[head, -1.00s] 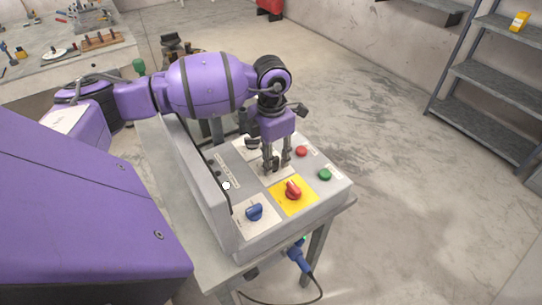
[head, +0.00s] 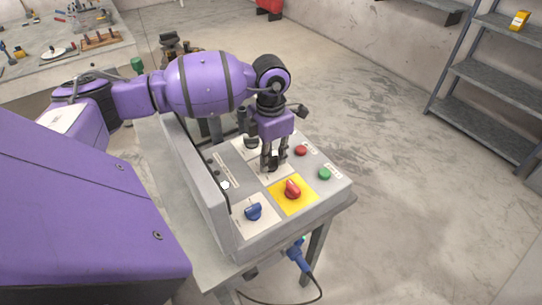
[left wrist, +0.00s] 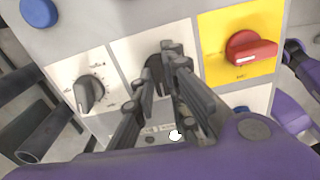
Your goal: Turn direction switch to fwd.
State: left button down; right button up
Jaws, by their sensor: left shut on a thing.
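A grey control box (head: 222,225) with several rotary switches stands on a table. My left gripper (head: 273,165) points down at the dark knob (head: 273,160) on a white plate in the middle of its face. In the left wrist view, the fingers of my left gripper (left wrist: 165,60) are shut on this dark knob (left wrist: 153,76), one finger on each side. The fingers hide much of the knob and its plate, so its pointer position and label cannot be read. My right gripper is not in view.
Near the held knob are a red switch on a yellow plate (head: 292,189), a blue switch (head: 253,211), another dark switch (left wrist: 89,94), a red button (head: 301,150) and a green button (head: 324,173). A raised side panel (head: 195,185) borders the box on the left.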

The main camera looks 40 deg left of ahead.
pick_arm(q)
jog(key=shift+f+m+b, duration=0.1)
jog(key=shift+m+b, duration=0.4)
jog(key=shift+m, duration=0.6)
jog(key=m+b, duration=0.1)
jog(key=m, duration=0.1)
jog(key=shift+m, duration=0.3)
jog(key=shift+m+b, duration=0.35)
jog(key=shift+m, duration=0.35)
jog(key=shift+m+b, duration=0.45)
jog(key=shift+m, duration=0.55)
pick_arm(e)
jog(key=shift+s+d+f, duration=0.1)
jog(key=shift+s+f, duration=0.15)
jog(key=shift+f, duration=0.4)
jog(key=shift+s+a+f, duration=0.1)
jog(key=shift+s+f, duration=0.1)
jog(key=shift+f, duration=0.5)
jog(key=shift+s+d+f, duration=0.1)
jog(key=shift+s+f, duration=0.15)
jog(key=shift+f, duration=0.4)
pick_arm(q)
jog(key=c, duration=1.8)
grip_release()
jog(key=shift+o, duration=0.2)
jog(key=shift+r, duration=0.2)
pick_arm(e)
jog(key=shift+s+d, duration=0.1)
